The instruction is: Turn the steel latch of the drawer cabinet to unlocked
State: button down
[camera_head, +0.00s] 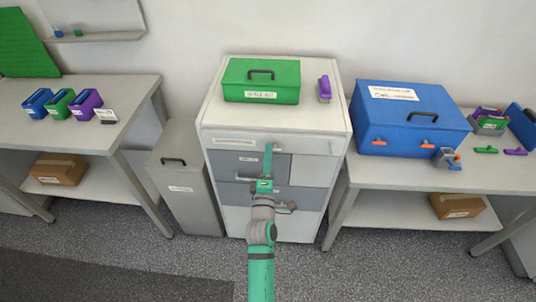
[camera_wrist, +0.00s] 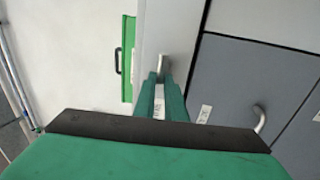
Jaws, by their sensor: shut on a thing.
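The drawer cabinet (camera_head: 228,208) stands against the wall, with a pale band along the top of its front and grey drawers below. The steel latch (camera_wrist: 163,66) is on this pale band; a small grey part of it shows in the head view (camera_head: 277,148). My gripper (camera_wrist: 162,84) has its green fingers around the latch and is shut on it. In the head view my gripper (camera_head: 268,147) reaches the front from below. The fingers hide part of the latch, and I cannot tell its exact turn.
A green box (camera_head: 261,93) and a purple item (camera_head: 324,88) stand on the cabinet. Drawer handles (camera_head: 245,178) stick out below my gripper. A grey bin (camera_head: 187,190) stands at left. Tables flank the cabinet; a blue case (camera_head: 410,130) is on the right one.

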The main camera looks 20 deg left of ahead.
jog(key=shift+w+d+r, duration=0.1)
jog(key=shift+d, duration=0.25)
jog(key=c, duration=1.8)
grip_release()
jog(key=shift+c, duration=0.2)
jog(key=shift+a, duration=0.1)
jog(key=v, duration=1.1)
jog(key=shift+w, duration=0.1)
